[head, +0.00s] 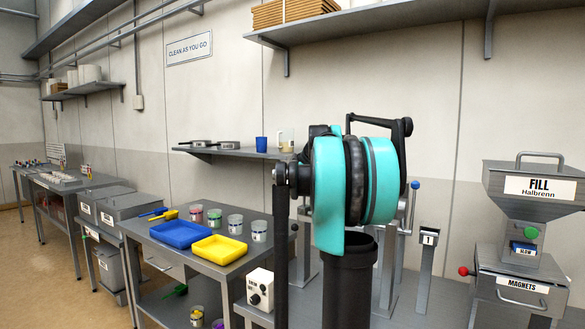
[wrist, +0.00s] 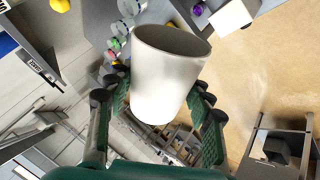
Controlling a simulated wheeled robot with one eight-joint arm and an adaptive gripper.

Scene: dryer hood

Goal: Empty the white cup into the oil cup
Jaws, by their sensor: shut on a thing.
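The white cup (wrist: 170,82) fills the middle of the wrist view. My gripper (wrist: 162,100) is shut on it, with one green-backed finger on each side of its wall. The cup's rim points to the top of that view; only a dark strip of its inside shows, so I cannot tell what it holds. In the head view my teal arm covers the middle, and neither the white cup nor my gripper's fingers can be made out. I cannot tell which vessel is the oil cup. A blue cup (head: 261,144) and a pale clear cup (head: 286,140) stand on the wall shelf.
A steel table (head: 205,258) at the left holds a blue tray (head: 180,234), a yellow tray (head: 217,249) and several clear cups with coloured bands. The FILL hopper (head: 533,187) stands on the right bench. A white control box (head: 260,289) sits near my arm.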

